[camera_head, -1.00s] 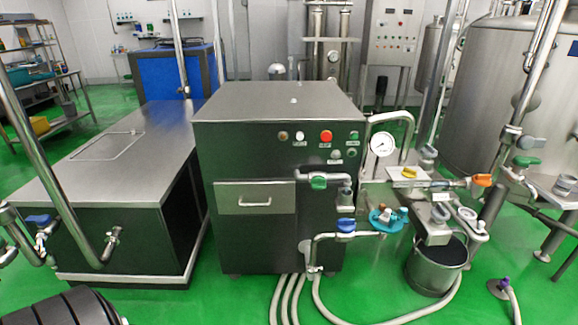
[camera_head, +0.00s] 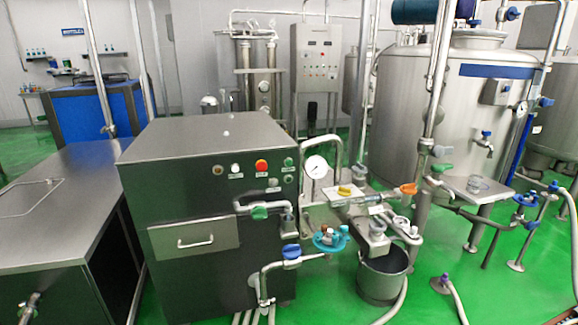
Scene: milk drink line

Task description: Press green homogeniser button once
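The homogeniser (camera_head: 190,240) is a dark steel cabinet with a drawer, left of centre in the head view. Its front panel carries a red button (camera_head: 261,166), a white button (camera_head: 236,170) and a dark button at upper right. A small green button (camera_head: 288,162) sits near the panel's right edge, with another small greenish one (camera_head: 287,171) just below it. A grey button (camera_head: 273,183) is lower. Neither of my grippers shows in this view.
A pressure gauge (camera_head: 316,165), pipes and valves stand right of the cabinet, above a metal bucket (camera_head: 381,278). A steel table (camera_head: 50,215) is at left. A large tank (camera_head: 440,130) stands at right. Hoses lie on the green floor in front.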

